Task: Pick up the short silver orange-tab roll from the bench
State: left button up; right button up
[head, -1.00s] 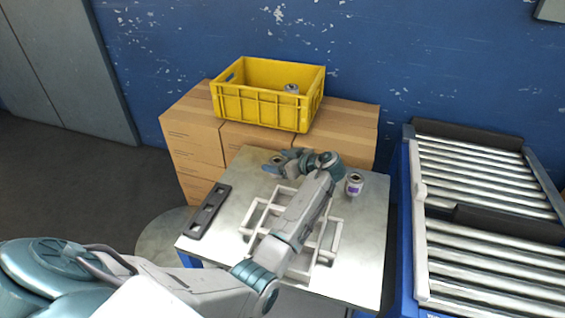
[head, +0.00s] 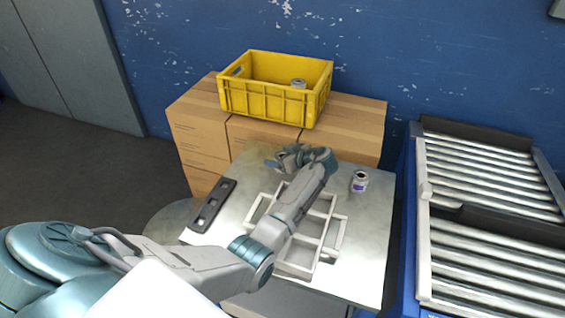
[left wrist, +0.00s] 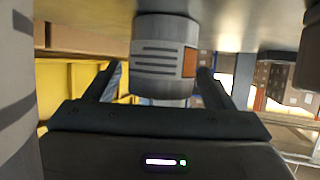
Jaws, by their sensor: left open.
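The short silver roll (left wrist: 158,62) with dark printed lines and an orange tab (left wrist: 189,63) shows up close in the left wrist view. My left gripper (left wrist: 160,78) is open, with one finger on each side of the roll; I cannot tell if either touches it. In the head view my left gripper (head: 275,160) is low over the far part of the metal bench (head: 360,235), and the silver roll cannot be made out there. My right gripper is not in view.
A purple-labelled roll (head: 360,182) stands right of my gripper. A white divided frame (head: 335,238) and dark slotted bar (head: 212,206) lie on the bench. Behind, a yellow crate (head: 265,103) holding a silver roll (head: 298,84) sits on cartons (head: 350,120). A roller conveyor (head: 490,200) stands right.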

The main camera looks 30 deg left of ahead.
pick_arm(q)
jog(key=shift+a+f, duration=0.2)
jog(key=shift+a, duration=0.1)
jog(key=shift+c, duration=0.5)
jog(key=c, duration=1.1)
jog(key=shift+o, duration=0.2)
jog(key=shift+r, duration=0.15)
